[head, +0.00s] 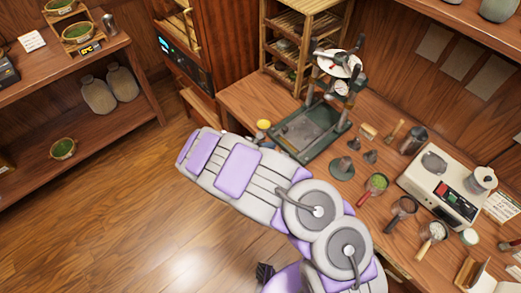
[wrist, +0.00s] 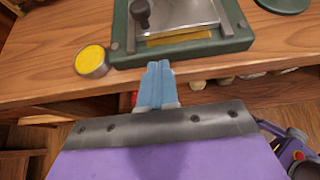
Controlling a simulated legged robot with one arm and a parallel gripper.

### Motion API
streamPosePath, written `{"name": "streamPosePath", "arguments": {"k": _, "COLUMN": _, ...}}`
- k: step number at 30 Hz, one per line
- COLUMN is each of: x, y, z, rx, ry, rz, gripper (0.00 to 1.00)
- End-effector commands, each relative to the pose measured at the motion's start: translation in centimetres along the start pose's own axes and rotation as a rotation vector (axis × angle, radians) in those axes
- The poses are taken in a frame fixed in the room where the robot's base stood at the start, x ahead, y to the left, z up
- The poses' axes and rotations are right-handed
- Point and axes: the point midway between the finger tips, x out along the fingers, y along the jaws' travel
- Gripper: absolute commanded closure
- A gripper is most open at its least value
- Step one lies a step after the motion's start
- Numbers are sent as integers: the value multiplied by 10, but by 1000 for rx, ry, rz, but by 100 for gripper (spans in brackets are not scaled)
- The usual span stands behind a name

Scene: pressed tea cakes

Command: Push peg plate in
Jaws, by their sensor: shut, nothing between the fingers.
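The press (head: 340,85) stands on the wooden bench with a dark green base (head: 310,130). In the wrist view its green base (wrist: 236,38) holds a flat grey metal plate (wrist: 185,14) with a dark knob (wrist: 141,12) at its left. A yellow strip (wrist: 180,39) shows along the plate's near edge. I cannot tell which of these is the peg plate. My gripper (wrist: 159,66) is shut and empty, its blue fingers together just in front of the base's near edge. Contact is unclear. In the head view my gripper is hidden behind my arm.
A round tin with yellow contents (wrist: 91,61) sits left of the base, also in the head view (head: 263,124). Small tools, scoops and a white scale (head: 445,187) fill the bench to the right. The floor left of my arm is clear.

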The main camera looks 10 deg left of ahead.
Motion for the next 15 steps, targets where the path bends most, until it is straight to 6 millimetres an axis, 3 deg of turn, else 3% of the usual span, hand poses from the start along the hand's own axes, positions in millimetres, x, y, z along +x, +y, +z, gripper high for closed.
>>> {"name": "streamPosePath", "arguments": {"k": 1, "x": 12, "y": -3, "z": 0, "rx": 2, "ry": 1, "rz": -4, "gripper": 100}}
{"name": "streamPosePath", "arguments": {"k": 6, "x": 31, "y": -4, "z": 16, "rx": 6, "ry": 2, "rz": 0, "gripper": 100}}
{"name": "streamPosePath", "arguments": {"k": 15, "x": 39, "y": 1, "z": 20, "rx": 1, "ry": -1, "rz": 0, "gripper": 100}}
